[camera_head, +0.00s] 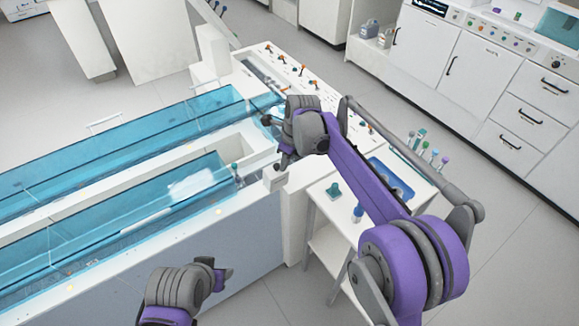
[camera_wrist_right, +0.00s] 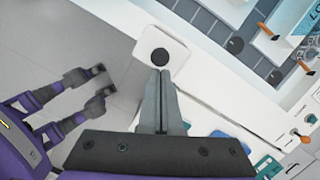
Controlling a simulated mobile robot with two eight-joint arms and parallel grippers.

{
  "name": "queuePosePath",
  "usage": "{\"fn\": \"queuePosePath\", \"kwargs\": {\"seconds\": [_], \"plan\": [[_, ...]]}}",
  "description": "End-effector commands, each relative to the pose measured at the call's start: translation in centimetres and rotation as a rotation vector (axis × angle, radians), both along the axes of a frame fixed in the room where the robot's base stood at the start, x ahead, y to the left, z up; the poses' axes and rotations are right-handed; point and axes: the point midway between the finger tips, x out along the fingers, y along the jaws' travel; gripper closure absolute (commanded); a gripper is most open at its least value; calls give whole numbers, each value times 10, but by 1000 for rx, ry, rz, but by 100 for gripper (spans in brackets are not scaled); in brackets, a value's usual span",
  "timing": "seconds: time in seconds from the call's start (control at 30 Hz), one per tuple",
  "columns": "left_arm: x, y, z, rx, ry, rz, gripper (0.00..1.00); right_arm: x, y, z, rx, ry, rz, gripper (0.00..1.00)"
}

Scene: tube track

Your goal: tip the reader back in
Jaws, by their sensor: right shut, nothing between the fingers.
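A small white block with a round black spot, which looks like the reader (camera_wrist_right: 160,55), sits by the track's edge in the right wrist view. In the head view, a white block (camera_head: 275,179) sticks out at the near corner of the track's end. I cannot tell its exact tilt. My right gripper (camera_wrist_right: 161,74) is shut and empty, with its fingertips at the block's near edge; whether they touch is unclear. In the head view the right wrist (camera_head: 287,150) hides part of that corner.
The blue-covered tube track (camera_head: 110,215) runs to the left. A white bench (camera_head: 290,70) with orange-topped parts lies behind my right arm. A side table (camera_head: 320,215) holds coloured-capped items and a blue tray (camera_head: 392,177). The floor in front is clear.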

Motion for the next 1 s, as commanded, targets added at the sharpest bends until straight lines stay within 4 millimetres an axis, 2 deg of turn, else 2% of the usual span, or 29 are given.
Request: {"fn": "queuePosePath", "kwargs": {"seconds": [0.3,1.0], "plan": [[1,0,6,0,-3,0,50,10,7,1,2,-2,0,100],[2,0,7,0,-4,0,50,12,9,0,5,-4,1,100]]}}
